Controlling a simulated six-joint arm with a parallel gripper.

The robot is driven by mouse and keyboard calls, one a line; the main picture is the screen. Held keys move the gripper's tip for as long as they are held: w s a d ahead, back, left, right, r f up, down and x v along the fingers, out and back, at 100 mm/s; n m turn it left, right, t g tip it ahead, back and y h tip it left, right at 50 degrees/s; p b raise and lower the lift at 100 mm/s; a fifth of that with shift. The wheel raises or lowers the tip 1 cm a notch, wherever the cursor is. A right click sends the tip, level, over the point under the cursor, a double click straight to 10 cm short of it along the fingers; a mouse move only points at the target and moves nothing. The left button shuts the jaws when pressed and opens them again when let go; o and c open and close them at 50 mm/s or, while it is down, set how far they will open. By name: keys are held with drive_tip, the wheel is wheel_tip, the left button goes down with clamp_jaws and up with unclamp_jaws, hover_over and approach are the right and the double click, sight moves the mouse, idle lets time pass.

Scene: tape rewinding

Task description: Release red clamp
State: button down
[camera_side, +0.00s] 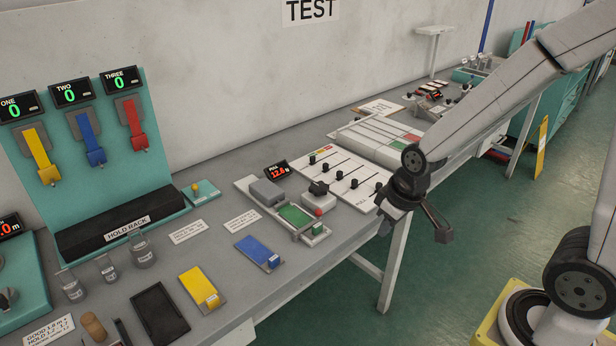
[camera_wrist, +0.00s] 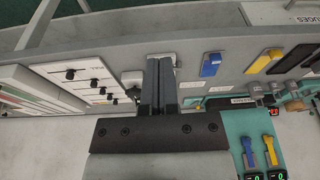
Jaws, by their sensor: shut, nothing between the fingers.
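The red clamp (camera_side: 133,117) is a red lever on the upright teal panel (camera_side: 165,150), under the display marked THREE, which reads 0. It is the rightmost of three levers and hangs downward. In the wrist view the red clamp is not visible; my gripper's mount covers part of the panel. My gripper (camera_side: 443,232) is far to the right of the red clamp in the side view, beyond the table's front edge and in the air. In the wrist view my gripper (camera_wrist: 158,65) has its fingers together and empty.
A yellow lever (camera_side: 42,155) and a blue lever (camera_side: 88,140) hang left of the red one. A black HOLD BACK block (camera_side: 120,222) lies before the panel.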

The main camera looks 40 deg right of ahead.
drive_tip(key=w+d+n, duration=0.1)
drive_tip(key=w+d, duration=0.2)
drive_tip(key=w, duration=0.3)
drive_tip(key=w+d+f+n+t+y, duration=0.1)
drive_tip(key=w+d+n, duration=0.1)
drive_tip(key=w+d, duration=0.2)
drive_tip(key=shift+w+f, duration=0.3)
drive_tip(key=shift+w, duration=0.7)
drive_tip(key=shift+f, duration=0.15)
drive_tip(key=shift+x, duration=4.85)
drive_tip(key=shift+w+a, duration=0.25)
drive_tip(key=shift+w, duration=0.4)
drive_tip(key=shift+w+a, duration=0.2)
drive_tip(key=shift+w, duration=0.5)
drive_tip(key=shift+w+a, duration=0.25)
drive_tip(key=shift+w, duration=0.4)
